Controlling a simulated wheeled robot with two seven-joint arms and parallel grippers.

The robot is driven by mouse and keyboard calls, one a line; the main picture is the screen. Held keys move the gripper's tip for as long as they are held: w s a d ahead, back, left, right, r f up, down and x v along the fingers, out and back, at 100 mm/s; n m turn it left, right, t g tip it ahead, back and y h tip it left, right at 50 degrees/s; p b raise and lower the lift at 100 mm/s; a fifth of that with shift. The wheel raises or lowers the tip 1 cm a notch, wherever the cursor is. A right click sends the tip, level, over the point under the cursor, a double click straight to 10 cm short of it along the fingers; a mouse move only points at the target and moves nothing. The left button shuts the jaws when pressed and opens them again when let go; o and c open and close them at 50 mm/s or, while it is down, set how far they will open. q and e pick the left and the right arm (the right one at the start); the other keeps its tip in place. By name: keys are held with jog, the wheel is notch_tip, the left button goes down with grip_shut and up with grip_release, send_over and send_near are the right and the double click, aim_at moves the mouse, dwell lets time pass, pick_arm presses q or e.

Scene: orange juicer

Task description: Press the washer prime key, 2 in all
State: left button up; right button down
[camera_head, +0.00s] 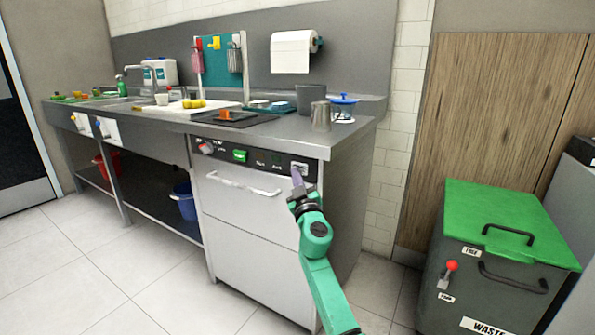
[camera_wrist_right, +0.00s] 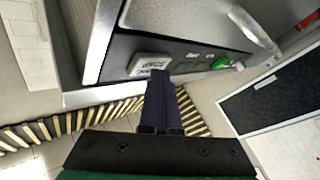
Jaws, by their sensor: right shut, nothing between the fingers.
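The washer (camera_head: 252,225) is a steel-fronted unit under the counter, with a dark control panel along its top edge. The prime key (camera_head: 299,165) is a small pale key at the right end of this panel. It also shows in the right wrist view as a light grey labelled block (camera_wrist_right: 150,64). My right gripper (camera_head: 297,174) is shut and empty, its fingertips at the lower edge of the key. In the right wrist view the fingertips (camera_wrist_right: 160,76) overlap the key's edge; I cannot tell whether they touch it. My left gripper is not in view.
The panel also carries a green button (camera_head: 240,156) and a knob (camera_head: 206,148). A bar handle (camera_head: 243,184) crosses the washer's front. The counter above holds a steel jug (camera_head: 321,116) and a grey container (camera_head: 309,97). A green-lidded waste bin (camera_head: 500,222) stands at right.

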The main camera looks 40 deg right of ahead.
jog(key=shift+a, duration=0.1)
jog(key=shift+s+a, duration=0.3)
jog(key=shift+a, duration=0.5)
jog(key=a, duration=0.2)
jog(key=s+a+p, duration=0.1)
jog(key=a, duration=0.1)
jog(key=shift+s+a, duration=0.2)
jog(key=shift+a, duration=0.2)
dwell(0.4)
